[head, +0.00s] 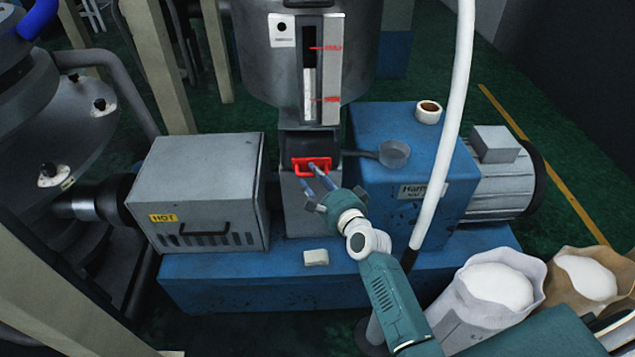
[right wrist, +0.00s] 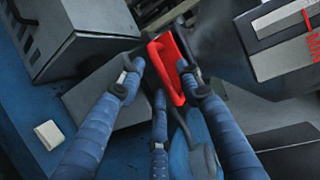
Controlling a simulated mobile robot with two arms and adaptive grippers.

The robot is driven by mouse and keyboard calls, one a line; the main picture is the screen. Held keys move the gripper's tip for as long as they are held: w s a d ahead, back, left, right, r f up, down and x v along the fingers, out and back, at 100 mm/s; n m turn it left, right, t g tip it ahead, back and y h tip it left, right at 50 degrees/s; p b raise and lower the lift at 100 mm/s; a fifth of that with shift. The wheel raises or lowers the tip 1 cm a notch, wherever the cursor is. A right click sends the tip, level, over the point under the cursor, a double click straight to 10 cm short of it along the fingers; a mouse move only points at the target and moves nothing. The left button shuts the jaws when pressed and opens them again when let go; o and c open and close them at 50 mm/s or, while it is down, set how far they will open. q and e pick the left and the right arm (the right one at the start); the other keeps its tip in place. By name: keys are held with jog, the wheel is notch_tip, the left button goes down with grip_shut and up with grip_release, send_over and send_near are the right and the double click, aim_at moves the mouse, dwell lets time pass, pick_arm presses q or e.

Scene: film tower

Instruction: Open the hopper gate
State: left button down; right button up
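The hopper (head: 257,60) is a grey drum with a level window, at the top middle of the head view. Below its neck is the gate's red handle (head: 311,166), a small loop; it is large in the right wrist view (right wrist: 165,72). My right gripper (head: 318,184) reaches up to the handle from below right. Its three blue fingers (right wrist: 161,82) are spread around the handle in the right wrist view. The right-hand finger overlaps the handle's edge; I cannot tell whether it touches. My left gripper is not in view.
A grey box marked HOT (head: 200,190) stands left of the gate, a blue housing (head: 385,135) right of it. A small metal scoop (head: 392,153) and a tape roll (head: 428,112) are there. A white block (head: 316,257) lies on the blue base. A white hose (head: 452,120) rises at right.

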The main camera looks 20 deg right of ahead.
jog(key=v, duration=1.2)
jog(key=shift+f, duration=0.15)
jog(key=s+a+f+n+g+b, duration=0.1)
jog(key=s+f+n+g, duration=0.35)
jog(key=f, duration=0.85)
jog(key=s+a+f+n+g, duration=0.1)
jog(key=s+f+n, duration=0.1)
jog(key=s+f, duration=0.75)
jog(key=s+a+f+n+g+b, duration=0.1)
jog(key=s+f+n+g, duration=0.25)
jog(key=f, duration=1.25)
jog(key=s+d+f+n+g, duration=0.1)
jog(key=s+f, duration=0.4)
jog(key=s, duration=0.5)
jog(key=s+d+f+n+g+h, duration=0.1)
jog(key=s+f+n+g, duration=0.2)
jog(key=s, duration=0.7)
jog(key=s+d+f+n+g+h+b, duration=0.1)
jog(key=s+d+f+n, duration=0.1)
jog(key=s+f+n, duration=0.4)
jog(key=s+f, duration=0.2)
jog(key=s, duration=0.2)
jog(key=shift+s+f+g, duration=0.2)
jog(key=shift+f+g, duration=0.2)
jog(key=shift+c, duration=0.5)
